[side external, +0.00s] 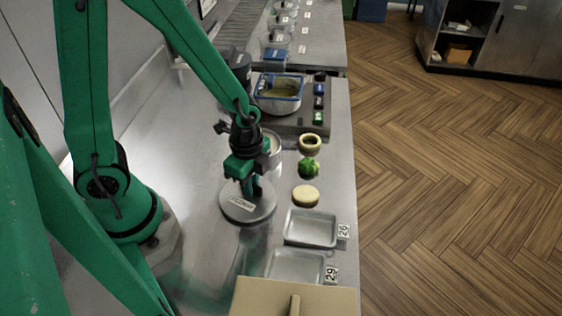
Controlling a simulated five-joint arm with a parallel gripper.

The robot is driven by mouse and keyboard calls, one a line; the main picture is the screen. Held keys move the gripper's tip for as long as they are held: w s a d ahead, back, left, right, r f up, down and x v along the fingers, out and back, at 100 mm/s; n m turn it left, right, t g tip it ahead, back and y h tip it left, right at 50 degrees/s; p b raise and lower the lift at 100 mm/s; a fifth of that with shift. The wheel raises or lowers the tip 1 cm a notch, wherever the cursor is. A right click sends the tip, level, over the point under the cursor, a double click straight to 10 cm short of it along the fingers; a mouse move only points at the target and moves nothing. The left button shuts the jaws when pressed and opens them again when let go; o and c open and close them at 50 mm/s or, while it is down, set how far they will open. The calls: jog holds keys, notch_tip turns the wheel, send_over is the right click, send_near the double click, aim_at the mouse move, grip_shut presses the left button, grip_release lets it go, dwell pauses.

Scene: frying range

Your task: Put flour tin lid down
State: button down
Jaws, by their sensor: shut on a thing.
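The flour tin lid (232,211) is a round grey disc with a white label on top. My gripper (257,188) points down over it and is shut on the lid near its middle; its fingers hide the grip point. The lid looks level. A darker patch shows on the steel counter below it, but I cannot tell how far above the counter it is. A round open tin (274,144) with pale contents, likely the flour tin, stands just behind my gripper and is partly hidden by it.
Right of the lid are a pale round patty (305,196), a green item (308,168) and a yellowish ring (310,143). Metal trays (312,213) (297,257) lie at the front right. A fryer (279,106) stands behind. The counter left of the lid is clear.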

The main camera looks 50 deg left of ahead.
jog(key=shift+f, duration=0.15)
jog(key=c, duration=1.4)
grip_release()
notch_tip(320, 180, up, 12)
jog(key=shift+r, duration=0.2)
jog(key=shift+r, duration=0.1)
jog(key=s+a+r+n+t, duration=0.1)
jog(key=a+r+n+t, duration=0.1)
jog(key=r+n, duration=0.3)
jog(key=s+a+r+n+t, duration=0.2)
jog(key=r+n, duration=0.3)
jog(key=n, duration=0.3)
jog(key=shift+s+a+r+n+t, duration=0.25)
jog(key=shift+a+n+t, duration=0.05)
jog(key=shift+a+t, duration=0.45)
